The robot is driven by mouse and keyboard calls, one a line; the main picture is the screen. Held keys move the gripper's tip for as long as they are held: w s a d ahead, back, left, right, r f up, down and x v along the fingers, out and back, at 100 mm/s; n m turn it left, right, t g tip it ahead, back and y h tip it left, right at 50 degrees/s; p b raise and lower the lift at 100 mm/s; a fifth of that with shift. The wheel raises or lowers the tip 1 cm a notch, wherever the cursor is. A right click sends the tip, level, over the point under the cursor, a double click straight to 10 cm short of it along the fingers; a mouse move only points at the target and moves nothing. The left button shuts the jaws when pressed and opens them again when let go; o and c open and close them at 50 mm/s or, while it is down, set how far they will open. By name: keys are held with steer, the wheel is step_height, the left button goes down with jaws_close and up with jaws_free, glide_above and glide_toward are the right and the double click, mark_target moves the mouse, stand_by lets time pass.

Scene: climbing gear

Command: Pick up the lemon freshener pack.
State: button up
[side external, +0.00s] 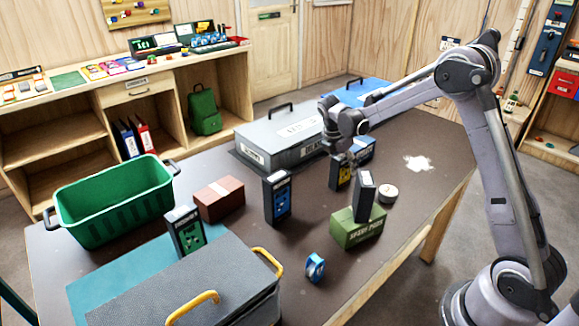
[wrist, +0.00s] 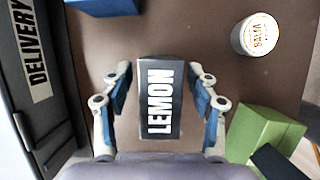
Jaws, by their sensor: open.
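The lemon freshener pack is a dark upright box whose top reads LEMON; in the wrist view this lemon pack (wrist: 160,105) lies between the two fingers of my gripper (wrist: 161,80). The fingers are open, one on each side, with narrow gaps visible between them and the pack. In the side view my gripper (side external: 347,150) is over a dark pack with a yellow label (side external: 342,178), which stands on the table. My gripper partly hides the top of that pack.
A grey delivery case (side external: 285,148) stands close at left. A green box (side external: 358,230) with a dark pack (side external: 364,197) on it and a white tin (side external: 388,192) are nearby. Another dark pack (side external: 278,198) stands farther left. The table's right side is mostly clear.

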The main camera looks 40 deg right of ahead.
steer(key=shift+d+f, duration=0.3)
steer(key=shift+f, duration=0.35)
jaws_close()
